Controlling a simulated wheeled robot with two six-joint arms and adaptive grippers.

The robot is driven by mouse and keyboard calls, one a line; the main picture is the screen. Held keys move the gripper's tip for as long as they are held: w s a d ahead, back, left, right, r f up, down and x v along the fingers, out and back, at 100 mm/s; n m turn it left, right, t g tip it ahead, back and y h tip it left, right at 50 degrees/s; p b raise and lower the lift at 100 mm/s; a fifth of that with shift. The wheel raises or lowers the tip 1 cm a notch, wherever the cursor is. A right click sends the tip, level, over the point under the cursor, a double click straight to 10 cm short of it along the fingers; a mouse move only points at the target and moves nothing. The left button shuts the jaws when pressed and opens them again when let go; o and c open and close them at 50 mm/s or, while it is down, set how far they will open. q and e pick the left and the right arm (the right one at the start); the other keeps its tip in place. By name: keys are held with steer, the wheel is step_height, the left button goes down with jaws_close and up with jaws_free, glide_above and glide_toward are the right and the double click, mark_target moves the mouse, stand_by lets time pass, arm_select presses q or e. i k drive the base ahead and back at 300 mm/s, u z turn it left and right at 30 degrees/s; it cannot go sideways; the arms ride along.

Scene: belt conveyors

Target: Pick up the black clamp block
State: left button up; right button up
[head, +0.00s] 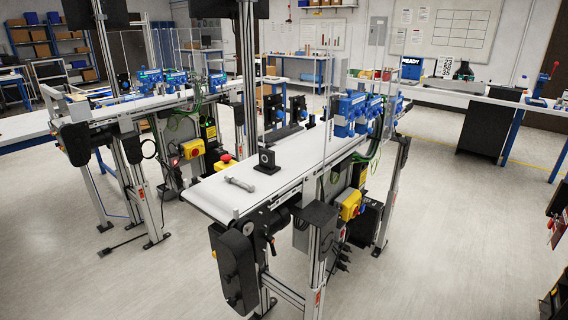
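The black clamp block (266,161) stands upright on the white belt of the near conveyor (215,194), close to the belt's far side. It has a square upright face with a round hole and a flat foot. Nothing touches it. Neither of my grippers shows in the head view.
A grey metal rod-like part (240,184) lies on the belt in front left of the block. A red and yellow emergency stop (225,162) sits beside the belt. Tall posts and blue devices (349,108) stand along the conveyor. A second conveyor (120,106) stands at left; open floor lies in front.

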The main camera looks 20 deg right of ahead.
mark_target(267, 164)
steer(key=z, duration=1.7)
steer(key=i, duration=3.7)
steer(key=u, duration=2.8)
